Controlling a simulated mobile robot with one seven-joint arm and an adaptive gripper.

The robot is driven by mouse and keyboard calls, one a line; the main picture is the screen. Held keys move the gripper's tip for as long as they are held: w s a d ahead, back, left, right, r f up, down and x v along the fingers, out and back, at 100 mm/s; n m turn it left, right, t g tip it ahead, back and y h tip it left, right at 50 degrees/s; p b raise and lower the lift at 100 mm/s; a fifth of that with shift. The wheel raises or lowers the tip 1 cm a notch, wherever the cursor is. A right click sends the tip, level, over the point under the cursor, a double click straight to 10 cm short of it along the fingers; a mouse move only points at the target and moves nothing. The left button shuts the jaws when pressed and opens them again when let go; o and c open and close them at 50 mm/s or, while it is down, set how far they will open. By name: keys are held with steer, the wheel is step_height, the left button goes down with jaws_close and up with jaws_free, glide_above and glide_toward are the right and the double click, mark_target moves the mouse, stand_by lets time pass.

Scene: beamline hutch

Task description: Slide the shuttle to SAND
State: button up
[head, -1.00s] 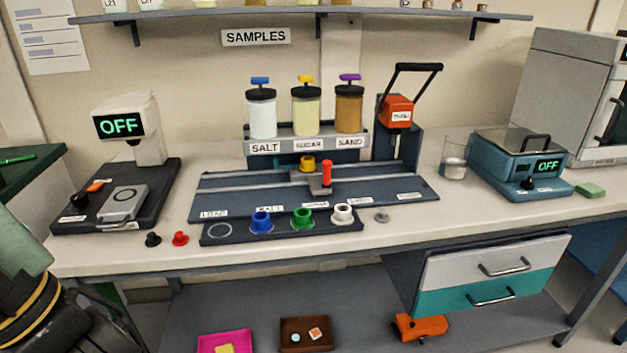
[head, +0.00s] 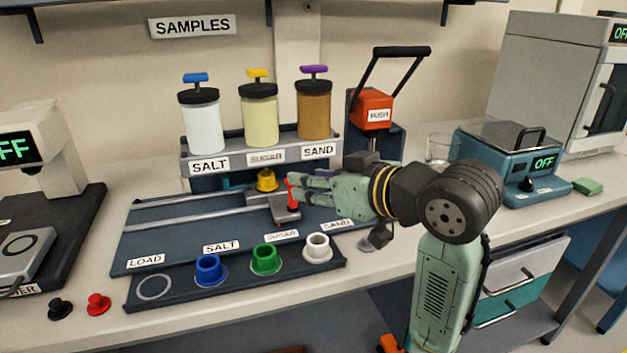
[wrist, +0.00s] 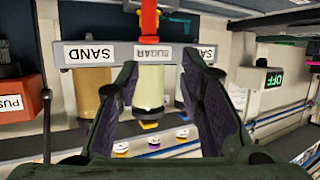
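The shuttle (head: 272,202) is a grey carriage on the rail of the dark blue track (head: 165,237), with a yellow cup (head: 266,181) on it and an upright red handle (head: 291,194) at its front. It stands below the middle, SUGAR jar (head: 260,112), near the track's SUGAR label. The track's SAND label (head: 337,225) lies to its right. My gripper (head: 300,188) comes from the right, close to the red handle. In the wrist view my gripper (wrist: 160,65) has its fingers spread, with the red handle (wrist: 149,18) ahead; I cannot tell whether they touch.
Blue (head: 209,270), green (head: 265,260) and white (head: 317,248) cups stand in the rack before the track. The SAND jar (head: 313,112) is above right. A red PUSH press (head: 372,110) stands behind my arm. The rail right of the shuttle is partly hidden by my arm.

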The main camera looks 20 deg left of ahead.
steer(key=shift+h, duration=0.4)
steer(key=x, duration=0.3)
steer(key=f+x, duration=0.1)
steer(key=x, duration=0.2)
steer(key=d+p+x, duration=0.1)
steer(key=x, duration=0.2)
steer(key=shift+w+a+f, duration=0.1)
steer(key=shift+w+f, duration=0.35)
steer(key=shift+f, duration=0.05)
steer(key=shift+c, duration=0.6)
jaws_close()
